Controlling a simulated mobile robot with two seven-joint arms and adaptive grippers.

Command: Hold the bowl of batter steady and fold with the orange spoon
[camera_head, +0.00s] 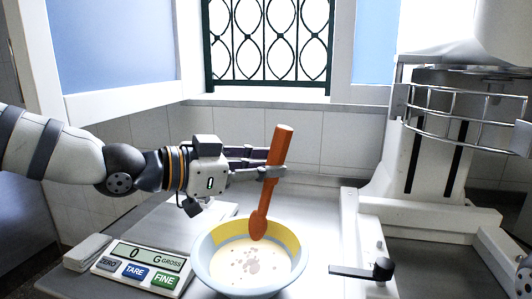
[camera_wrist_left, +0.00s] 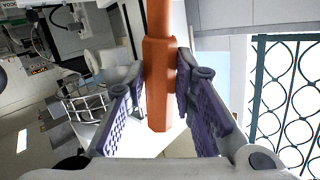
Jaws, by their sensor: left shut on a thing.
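The orange spoon (camera_head: 271,180) is upright with a slight tilt, handle up and head down. My left gripper (camera_head: 277,169) is shut on its handle, and the handle also shows between the finger pads in the left wrist view (camera_wrist_left: 158,85). The spoon head is over the far part of the bowl (camera_head: 287,241), at the far edge of the batter (camera_head: 250,264); I cannot tell whether it touches it. The bowl has a pale outside and yellow inner wall. The batter is cream with brown-grey specks. My right gripper is not in view, and nothing is seen holding the bowl.
A kitchen scale (camera_head: 150,256) reading 0 stands left of the bowl. A large white mixer (camera_head: 405,150) with a wire guard stands at the right, with a black-knobbed lever (camera_head: 382,269) near the bowl. A barred window (camera_head: 268,45) is behind.

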